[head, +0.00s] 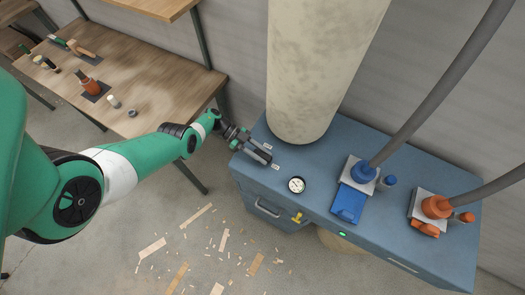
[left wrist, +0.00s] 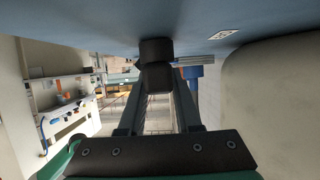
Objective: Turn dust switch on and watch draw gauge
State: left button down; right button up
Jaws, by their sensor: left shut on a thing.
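The draw gauge (head: 297,184) is a round white dial with a dark rim on top of the blue cabinet (head: 320,207). Its reading is too small to tell. My left gripper (head: 262,156) is at the cabinet's left end, left of the gauge, next to two small white labels. In the left wrist view its fingers (left wrist: 156,78) are shut on a small dark part against the blue surface, apparently the dust switch (left wrist: 156,50). The fingers hide most of it, and its on or off position cannot be told. My right gripper is not in view.
A thick pale duct (head: 315,70) rises close behind my left gripper. A blue port (head: 362,172) and an orange port (head: 436,206) with grey hoses stand to the right. A green lamp (head: 342,235) glows on the front. A wooden workbench (head: 150,85) stands left; wood scraps litter the floor.

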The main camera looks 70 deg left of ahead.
pick_arm(q)
jog(key=shift+r, duration=0.1)
dwell(0.4)
jog(key=c, duration=0.6)
grip_release()
jog(key=b+v, duration=0.1)
jog(key=v, duration=1)
jog(key=shift+s+a+r, duration=0.1)
jog(key=shift+a+r, duration=0.05)
jog(key=shift+a, duration=0.2)
